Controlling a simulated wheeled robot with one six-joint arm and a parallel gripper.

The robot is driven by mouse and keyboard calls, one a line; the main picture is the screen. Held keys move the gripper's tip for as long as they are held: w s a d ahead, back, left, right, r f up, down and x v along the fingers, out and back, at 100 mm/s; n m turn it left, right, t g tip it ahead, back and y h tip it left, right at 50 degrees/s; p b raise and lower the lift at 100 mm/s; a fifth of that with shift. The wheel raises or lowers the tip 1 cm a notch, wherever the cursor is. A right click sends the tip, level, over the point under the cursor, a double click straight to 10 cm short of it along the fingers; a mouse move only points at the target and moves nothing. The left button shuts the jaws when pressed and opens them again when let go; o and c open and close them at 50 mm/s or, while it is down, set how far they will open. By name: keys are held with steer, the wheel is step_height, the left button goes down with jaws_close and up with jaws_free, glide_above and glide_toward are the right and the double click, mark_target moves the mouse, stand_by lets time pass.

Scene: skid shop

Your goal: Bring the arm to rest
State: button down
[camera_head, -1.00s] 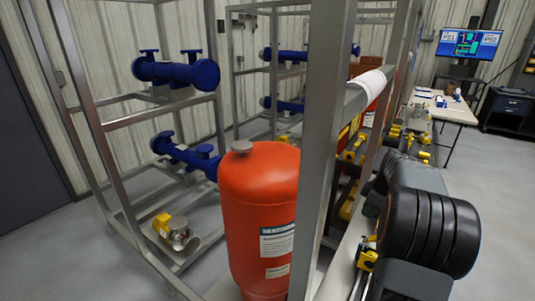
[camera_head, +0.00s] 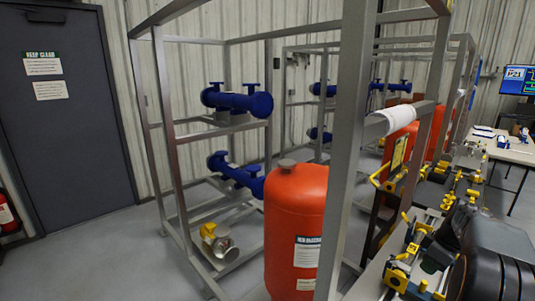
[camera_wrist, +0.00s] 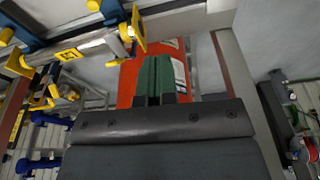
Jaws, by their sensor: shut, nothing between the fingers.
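My gripper (camera_wrist: 160,78) shows in the wrist view with its two green fingers side by side, shut and empty. Behind the fingers in that view is a red-orange tank (camera_wrist: 128,84), apart from them as far as I can tell. My dark arm fills the lower right corner of the head view. In the head view I cannot clearly make out the fingers. The same orange tank (camera_head: 296,225) stands upright at the lower middle, left of my arm.
A grey steel frame (camera_head: 171,130) holds blue vessels (camera_head: 237,101). A bench with yellow-handled valves and pipe fittings (camera_head: 402,272) lies close beside my arm. A white table (camera_head: 515,150) stands farther back. A dark door (camera_head: 75,120) is at left, with clear floor before it.

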steer(key=s+a+m+t, duration=0.1)
steer(key=s+a+m, duration=0.2)
steer(key=a, duration=1.1)
steer(key=s+a+m+t+h, duration=0.1)
steer(key=s+a+m, duration=0.3)
steer(key=s+a, duration=0.5)
steer(key=a, duration=0.5)
steer(key=shift+s+a+h, duration=0.15)
steer(key=shift+a+h, duration=0.05)
steer(key=shift+h, duration=0.1)
